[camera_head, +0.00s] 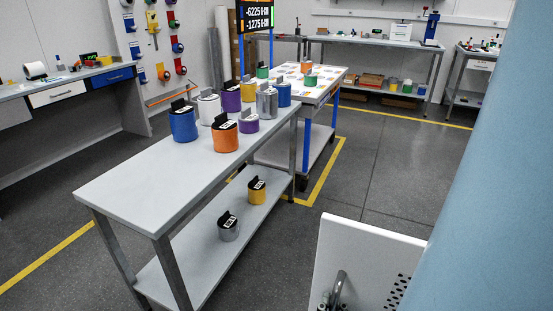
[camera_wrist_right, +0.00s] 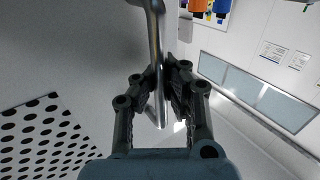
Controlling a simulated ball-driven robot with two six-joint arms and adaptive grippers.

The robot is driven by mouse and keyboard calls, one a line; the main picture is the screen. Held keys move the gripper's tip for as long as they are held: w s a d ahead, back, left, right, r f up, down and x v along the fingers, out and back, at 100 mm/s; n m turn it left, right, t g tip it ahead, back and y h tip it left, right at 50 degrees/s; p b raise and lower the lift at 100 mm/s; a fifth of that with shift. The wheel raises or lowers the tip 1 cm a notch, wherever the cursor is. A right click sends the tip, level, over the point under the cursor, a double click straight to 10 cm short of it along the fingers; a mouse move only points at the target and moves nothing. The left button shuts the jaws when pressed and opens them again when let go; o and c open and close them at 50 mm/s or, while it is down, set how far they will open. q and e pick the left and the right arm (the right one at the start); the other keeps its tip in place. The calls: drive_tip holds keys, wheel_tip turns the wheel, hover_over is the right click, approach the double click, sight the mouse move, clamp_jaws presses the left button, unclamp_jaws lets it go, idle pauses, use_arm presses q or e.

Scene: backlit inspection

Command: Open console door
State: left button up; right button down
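The console door is a white panel (camera_head: 352,250) at the bottom right of the head view, with a patch of dark holes near its right side. A curved metal handle (camera_head: 338,287) stands out from it. In the right wrist view the handle (camera_wrist_right: 156,35) runs down between the fingers of my right gripper (camera_wrist_right: 160,82). Both fingers lie close against the bar and look shut on it. In the head view only a little of my right gripper (camera_head: 328,303) shows at the bottom edge. My left gripper is not in view.
A grey table (camera_head: 150,165) with several coloured containers stands left of the door, with a lower shelf (camera_head: 205,260). Another worktable (camera_head: 318,85) is behind it. Benches line the walls. The floor (camera_head: 375,180) between the table and the door is clear.

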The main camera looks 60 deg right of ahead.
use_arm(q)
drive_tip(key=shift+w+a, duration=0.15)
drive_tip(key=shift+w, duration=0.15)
use_arm(e)
drive_tip(key=shift+s, duration=0.2)
drive_tip(key=c, duration=1.7)
unclamp_jaws()
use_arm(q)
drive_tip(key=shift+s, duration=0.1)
use_arm(e)
drive_tip(key=shift+o, duration=0.5)
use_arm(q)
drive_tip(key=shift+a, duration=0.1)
